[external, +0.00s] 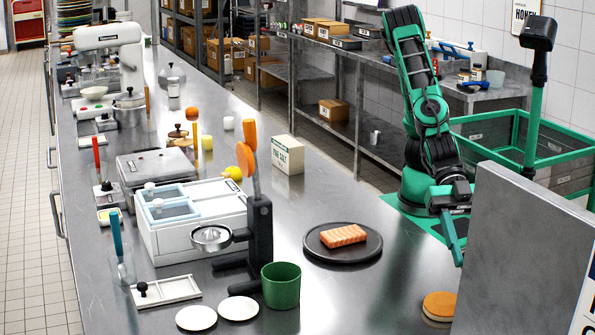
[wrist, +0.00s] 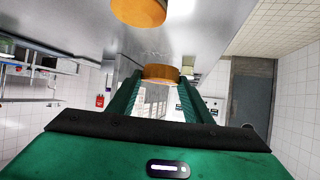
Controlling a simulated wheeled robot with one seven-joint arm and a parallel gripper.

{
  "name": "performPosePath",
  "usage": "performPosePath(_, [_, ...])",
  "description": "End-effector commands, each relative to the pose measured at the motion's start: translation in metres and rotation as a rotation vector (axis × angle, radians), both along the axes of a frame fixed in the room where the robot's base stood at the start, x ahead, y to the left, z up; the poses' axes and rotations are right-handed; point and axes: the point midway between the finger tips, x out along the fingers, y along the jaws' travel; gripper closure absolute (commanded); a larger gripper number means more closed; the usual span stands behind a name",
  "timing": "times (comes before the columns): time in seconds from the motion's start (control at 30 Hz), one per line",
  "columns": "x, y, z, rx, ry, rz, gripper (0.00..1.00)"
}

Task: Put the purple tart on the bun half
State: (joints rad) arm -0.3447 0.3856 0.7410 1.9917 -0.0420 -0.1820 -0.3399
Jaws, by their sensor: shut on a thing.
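The bun half (external: 440,305) is a round golden-brown piece on the steel counter in the external view, partly cut off by the grey panel. A similar orange-brown round piece, which looks like it, shows at the top of the wrist view (wrist: 140,10). My gripper (wrist: 160,78) is shut on a round orange-brown thing (wrist: 160,72), seen side-on; it appears to be the tart, but no purple shows. In the external view my gripper (external: 457,258) points down, above and behind the bun half; the held thing is hidden behind the panel.
A tall grey panel (external: 525,250) stands close at the right. A dark plate (external: 318,253) with a salmon-coloured block (external: 343,236) lies left of my gripper. A green cup (external: 281,285) and two white discs are farther left. Counter between plate and bun half is clear.

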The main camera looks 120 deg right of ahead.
Motion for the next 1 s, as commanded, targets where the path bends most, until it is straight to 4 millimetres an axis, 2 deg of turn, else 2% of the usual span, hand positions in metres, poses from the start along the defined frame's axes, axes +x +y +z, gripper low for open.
performPosePath(0.03, [0.012,-0.005,-0.007,0.0,0.002,-0.005,0.63])
performPosePath(0.1, [0.024,-0.009,-0.014,0.001,0.002,-0.005,0.63])
performPosePath(0.3, [0.044,-0.016,-0.027,0.001,0.0,-0.003,0.63])
performPosePath(0.47, [0.047,-0.017,-0.034,0.0,0.0,0.0,0.63])
performPosePath(0.73, [0.046,-0.017,-0.067,0.0,0.002,0.0,0.63])
performPosePath(1.0, [0.046,-0.017,-0.069,0.002,-0.001,-0.001,0.63])
